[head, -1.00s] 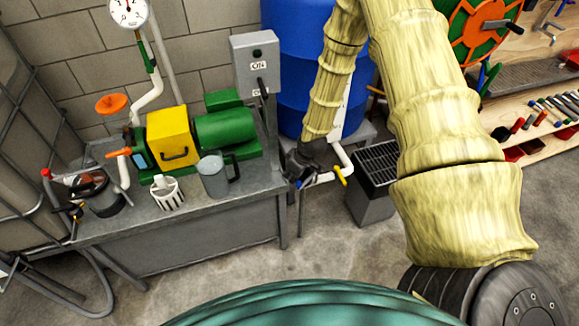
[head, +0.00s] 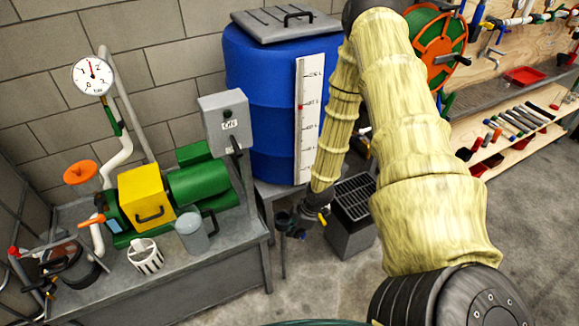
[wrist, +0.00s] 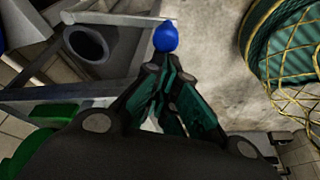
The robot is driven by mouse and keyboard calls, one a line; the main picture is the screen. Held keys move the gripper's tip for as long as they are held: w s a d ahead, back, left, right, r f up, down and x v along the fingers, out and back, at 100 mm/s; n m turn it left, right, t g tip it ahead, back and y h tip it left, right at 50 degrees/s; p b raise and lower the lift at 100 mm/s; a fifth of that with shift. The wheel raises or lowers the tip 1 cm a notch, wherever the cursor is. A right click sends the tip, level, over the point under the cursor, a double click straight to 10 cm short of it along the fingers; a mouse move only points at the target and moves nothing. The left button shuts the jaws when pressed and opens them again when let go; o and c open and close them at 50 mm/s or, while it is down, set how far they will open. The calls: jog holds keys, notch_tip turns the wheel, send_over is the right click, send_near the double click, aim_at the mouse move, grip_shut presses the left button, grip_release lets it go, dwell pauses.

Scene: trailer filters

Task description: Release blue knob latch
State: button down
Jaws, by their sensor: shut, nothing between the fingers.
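In the wrist view, the blue knob (wrist: 166,37) is a small rounded shape just beyond my fingertips. It sits at the right end of a pale grey bar. My gripper (wrist: 165,62) is shut and empty, with its dark green-padded fingers converging just below the knob. I cannot tell whether the fingertips touch it. In the head view, my gripper (head: 294,224) is a small dark shape beside the grey work table, below the blue tank (head: 262,100). I cannot make out the blue knob there.
A grey bench (head: 205,272) carries a green and yellow pump (head: 148,198), a grey jug (head: 192,234) and a white basket (head: 145,256). A grey bin with a grate (head: 350,240) stands right of my gripper. Open concrete floor lies in front.

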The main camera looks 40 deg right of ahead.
jog(key=shift+s+d, duration=0.25)
dwell(0.4)
jog(key=p+v, duration=0.8)
jog(key=v, duration=0.2)
jog(key=shift+w+p, duration=0.4)
jog(key=shift+w, duration=0.05)
dwell(0.5)
